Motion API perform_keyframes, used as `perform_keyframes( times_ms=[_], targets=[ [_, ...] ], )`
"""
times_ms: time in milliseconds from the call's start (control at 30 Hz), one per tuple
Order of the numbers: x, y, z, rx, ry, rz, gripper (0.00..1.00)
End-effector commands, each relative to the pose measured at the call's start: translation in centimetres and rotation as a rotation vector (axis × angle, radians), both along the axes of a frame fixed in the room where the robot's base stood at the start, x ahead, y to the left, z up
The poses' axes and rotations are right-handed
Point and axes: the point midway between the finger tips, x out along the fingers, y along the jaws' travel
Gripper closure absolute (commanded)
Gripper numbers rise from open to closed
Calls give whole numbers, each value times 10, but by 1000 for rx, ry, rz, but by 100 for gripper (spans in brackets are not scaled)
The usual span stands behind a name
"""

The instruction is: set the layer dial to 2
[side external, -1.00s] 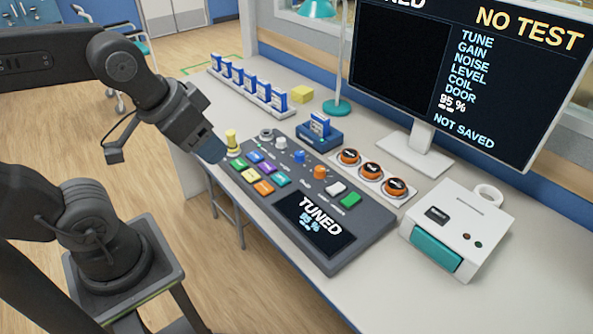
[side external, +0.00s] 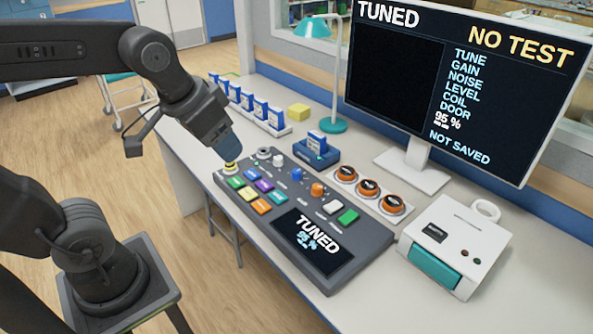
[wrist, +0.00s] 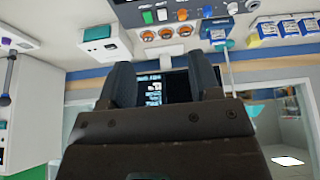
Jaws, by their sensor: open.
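The console (side external: 292,274) carries several knobs along its far edge: a grey one (side external: 264,153), a white one (side external: 278,160), a blue one (side external: 297,173) and an orange one (side external: 317,190). A yellow knob (side external: 231,169) sits at its far left corner. The labels are too small to read, so I cannot tell which is the layer dial. My gripper (side external: 232,150) is just above the yellow knob, partly hiding it; I cannot tell if they touch. In the wrist view my gripper (wrist: 163,75) shows two fingers apart with nothing held between them.
Coloured buttons and a screen reading TUNED (side external: 308,236) are on the console. Behind are a blue holder (side external: 316,153), a lamp (side external: 334,126), a yellow block (side external: 298,112) and a monitor (side external: 455,90).

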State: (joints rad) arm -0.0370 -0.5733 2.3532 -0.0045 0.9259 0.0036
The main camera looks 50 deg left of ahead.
Motion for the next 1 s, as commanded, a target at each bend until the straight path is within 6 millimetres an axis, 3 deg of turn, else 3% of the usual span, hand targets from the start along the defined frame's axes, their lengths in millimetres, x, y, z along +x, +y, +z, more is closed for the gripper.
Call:
perform_keyframes(
  times_ms=[167,367,567,700,900,1000],
  targets=[
    [68,20,8,-10,89,55,43],
    [144,50,-6,-28,179,113,43],
    [213,88,-47,-53,271,170,43],
    [253,118,-88,-72,332,208,43],
    [286,152,-146,-97,399,249,43],
    [294,161,-163,-105,416,260,43]
  ],
)
